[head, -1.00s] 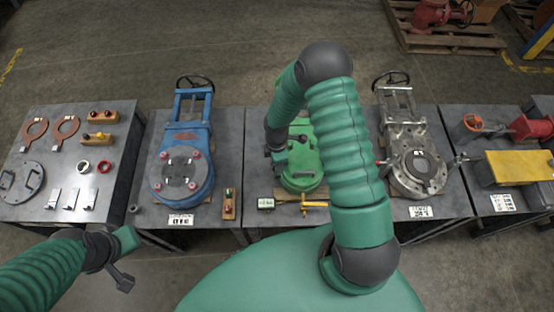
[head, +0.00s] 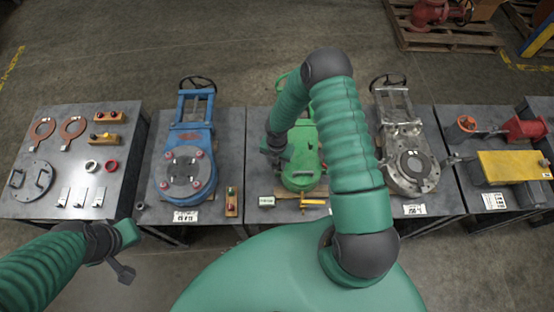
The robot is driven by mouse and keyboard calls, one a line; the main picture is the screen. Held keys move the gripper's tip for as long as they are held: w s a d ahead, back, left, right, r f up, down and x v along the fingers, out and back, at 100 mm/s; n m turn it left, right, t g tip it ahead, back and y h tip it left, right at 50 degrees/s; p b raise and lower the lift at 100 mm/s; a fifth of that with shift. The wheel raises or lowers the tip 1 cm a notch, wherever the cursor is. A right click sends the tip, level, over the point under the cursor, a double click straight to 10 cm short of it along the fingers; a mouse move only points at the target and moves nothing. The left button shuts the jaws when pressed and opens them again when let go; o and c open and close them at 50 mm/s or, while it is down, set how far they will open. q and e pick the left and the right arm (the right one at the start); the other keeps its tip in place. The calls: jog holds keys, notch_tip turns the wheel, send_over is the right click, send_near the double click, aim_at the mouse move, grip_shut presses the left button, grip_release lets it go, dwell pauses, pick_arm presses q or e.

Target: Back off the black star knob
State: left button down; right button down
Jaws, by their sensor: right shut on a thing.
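The green valve (head: 303,170) stands on the middle table, partly covered by my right arm. My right gripper (head: 279,158) is at the left side of the valve's body, small and dark in the head view. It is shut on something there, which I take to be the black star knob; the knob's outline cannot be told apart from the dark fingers. My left gripper (head: 124,272) hangs in front of the tables at lower left, away from every valve, and its jaw opening cannot be made out.
A blue valve (head: 183,130) stands left and a bare-metal valve (head: 408,160) right of the green one. The left table (head: 52,203) carries rings and small parts.

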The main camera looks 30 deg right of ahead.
jog(key=n+p, duration=0.2)
jog(key=n, duration=0.4)
jog(key=shift+w+r, duration=0.1)
jog(key=n+p, duration=0.1)
jog(key=n, duration=0.2)
jog(key=shift+n, duration=0.4)
jog(key=shift+n+p, duration=0.4)
jog(key=shift+n, duration=1.2)
jog(key=c, duration=0.9)
grip_release()
notch_tip(320, 180, up, 16)
jog(key=shift+r, duration=0.25)
